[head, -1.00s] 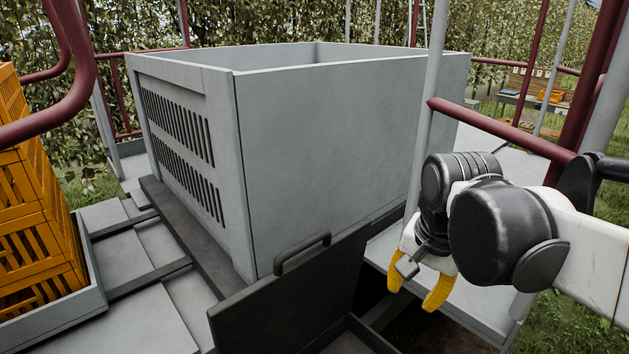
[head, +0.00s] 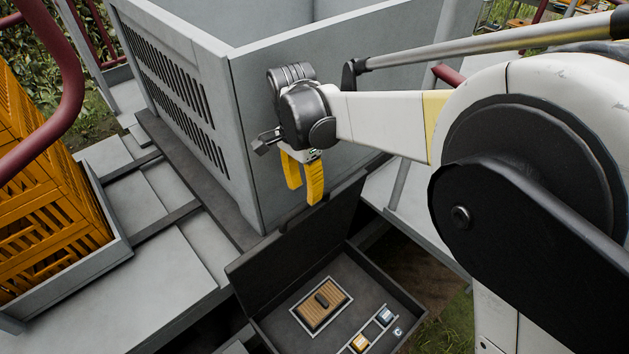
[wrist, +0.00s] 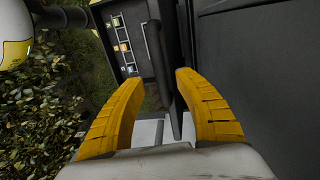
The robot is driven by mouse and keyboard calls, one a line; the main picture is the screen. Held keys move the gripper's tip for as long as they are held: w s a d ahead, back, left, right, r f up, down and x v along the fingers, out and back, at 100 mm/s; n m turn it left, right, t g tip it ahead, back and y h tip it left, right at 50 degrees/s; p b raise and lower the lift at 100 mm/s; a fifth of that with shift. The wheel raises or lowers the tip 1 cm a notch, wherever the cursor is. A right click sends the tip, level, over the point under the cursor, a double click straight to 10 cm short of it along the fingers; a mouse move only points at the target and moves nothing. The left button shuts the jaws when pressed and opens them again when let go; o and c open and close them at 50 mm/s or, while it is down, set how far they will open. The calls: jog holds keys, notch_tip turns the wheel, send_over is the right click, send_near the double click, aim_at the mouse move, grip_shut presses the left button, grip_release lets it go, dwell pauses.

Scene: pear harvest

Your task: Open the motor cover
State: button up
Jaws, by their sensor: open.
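The dark motor cover (head: 312,232) stands raised on its hinged edge, leaning towards the large grey bin. Below it the motor box is open and shows its inside floor (head: 345,265). My gripper (head: 304,203) is open, pointing down just above the cover's top edge. In the wrist view the yellow fingers (wrist: 160,82) are spread, with the narrow edge of the cover (wrist: 173,75) and its bar handle (wrist: 157,55) seen between and beyond them. The gripper hides most of the handle in the head view. I see no firm grip on it.
The box holds a slatted brown panel (head: 321,305) and a few small modules (head: 384,318). The grey bin (head: 250,150) stands close behind the cover. Orange crates (head: 45,185) stand at the left, near a dark red rail (head: 62,90).

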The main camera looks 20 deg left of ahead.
aim_at(307, 202)
jog(key=shift+s+d+f, duration=0.1)
jog(key=shift+f, duration=1)
jog(key=shift+d+f, duration=0.1)
jog(key=shift+f, duration=0.95)
grip_shut()
jog(key=shift+d, duration=0.1)
